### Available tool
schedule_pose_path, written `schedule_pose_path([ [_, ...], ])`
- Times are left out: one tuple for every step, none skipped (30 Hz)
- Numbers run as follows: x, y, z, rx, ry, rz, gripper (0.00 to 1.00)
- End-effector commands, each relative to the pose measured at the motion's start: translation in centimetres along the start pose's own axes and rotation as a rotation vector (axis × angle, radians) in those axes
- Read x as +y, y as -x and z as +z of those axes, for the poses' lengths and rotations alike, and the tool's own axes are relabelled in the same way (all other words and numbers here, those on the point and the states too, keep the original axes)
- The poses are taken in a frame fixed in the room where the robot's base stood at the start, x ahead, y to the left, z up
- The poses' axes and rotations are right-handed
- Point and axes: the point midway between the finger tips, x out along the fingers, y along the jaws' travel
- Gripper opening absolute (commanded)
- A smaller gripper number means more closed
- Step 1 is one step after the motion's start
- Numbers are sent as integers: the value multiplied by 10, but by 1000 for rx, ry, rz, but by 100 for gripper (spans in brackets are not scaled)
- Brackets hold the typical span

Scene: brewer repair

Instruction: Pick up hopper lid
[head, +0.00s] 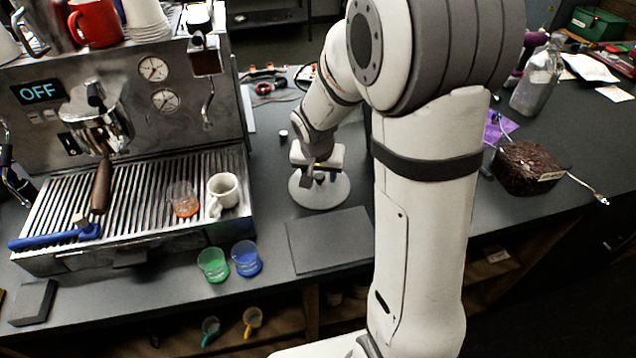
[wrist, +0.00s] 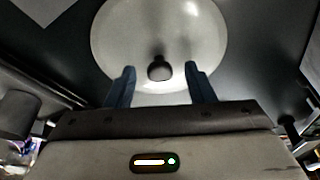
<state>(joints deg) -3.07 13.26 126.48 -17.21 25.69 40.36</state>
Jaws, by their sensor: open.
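The hopper lid (head: 308,193) is a pale, round, shallow dome with a dark knob in its middle. It lies on the grey counter to the right of the espresso machine. In the wrist view the lid (wrist: 115,45) fills the top middle, and its dark knob (wrist: 160,68) shows between my fingertips. My gripper (wrist: 160,73) is open, with one blue-grey finger on each side of the knob and a gap on both sides. In the head view my gripper (head: 318,176) is right over the lid and partly hides it.
The espresso machine (head: 130,255) stands at left. A dark grey mat (head: 328,240) lies in front of the lid. Green (head: 213,264) and blue (head: 246,259) cups stand near the counter's front edge. Cables (head: 268,85) lie behind. A brown block (head: 527,167) and a clear bottle (head: 538,80) are at right.

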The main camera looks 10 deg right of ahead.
Motion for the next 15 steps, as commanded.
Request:
schedule_pose_path([
  [0,0,0,0,0,0,49],
  [0,0,0,0,0,0,49],
  [0,0,0,0,0,0,49],
  [0,0,0,0,1,0,46],
  [0,0,0,0,1,0,44],
  [0,0,0,0,1,0,41],
  [0,0,0,0,1,0,38],
  [0,0,0,0,1,0,36],
  [0,0,0,0,1,0,32],
  [0,0,0,0,1,0,30],
  [0,0,0,0,1,0,28],
  [0,0,0,0,1,0,24],
  [0,0,0,0,1,0,22],
  [0,0,0,0,2,0,19],
  [0,0,0,0,2,0,16],
])
